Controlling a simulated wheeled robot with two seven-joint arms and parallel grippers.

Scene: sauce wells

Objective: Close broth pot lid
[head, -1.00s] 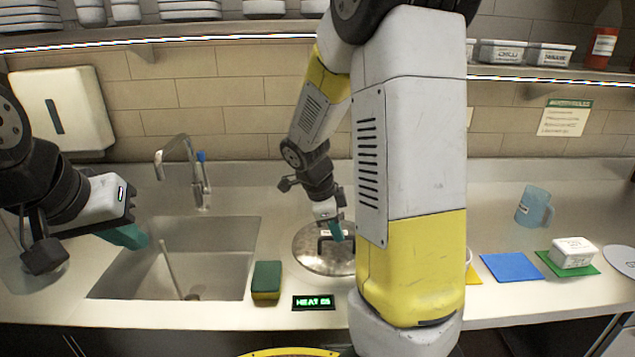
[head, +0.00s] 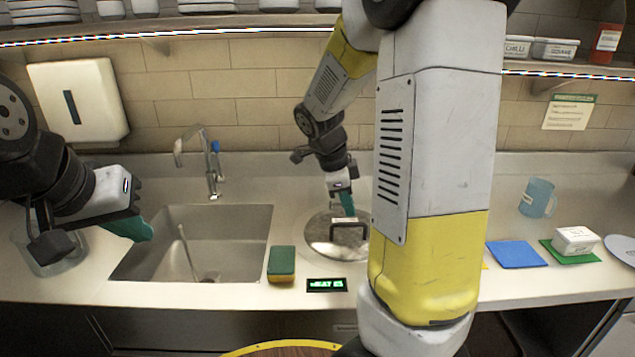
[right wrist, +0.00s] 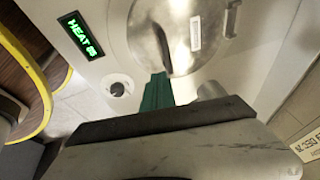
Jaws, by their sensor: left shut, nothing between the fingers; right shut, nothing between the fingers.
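The broth pot lid (head: 325,232) is a round, shiny metal disc with a dark loop handle (head: 350,226) and a small white label. It lies roughly flat over its round well in the counter; whether its rim sits fully down I cannot tell. My right arm hides its right edge. The lid also shows at the top of the right wrist view (right wrist: 150,35). My right gripper (head: 348,205), with teal fingers, is shut and empty beside the handle's far side, apparently not gripping it. My left gripper (head: 135,230) is shut and empty above the sink's left edge.
A green and yellow sponge (head: 281,262) and a lit heat display (head: 327,285) stand in front of the lid. The sink (head: 235,250) and tap (head: 212,170) are left. A blue mat (head: 516,254), white tub (head: 575,240) and blue mug (head: 537,197) are right.

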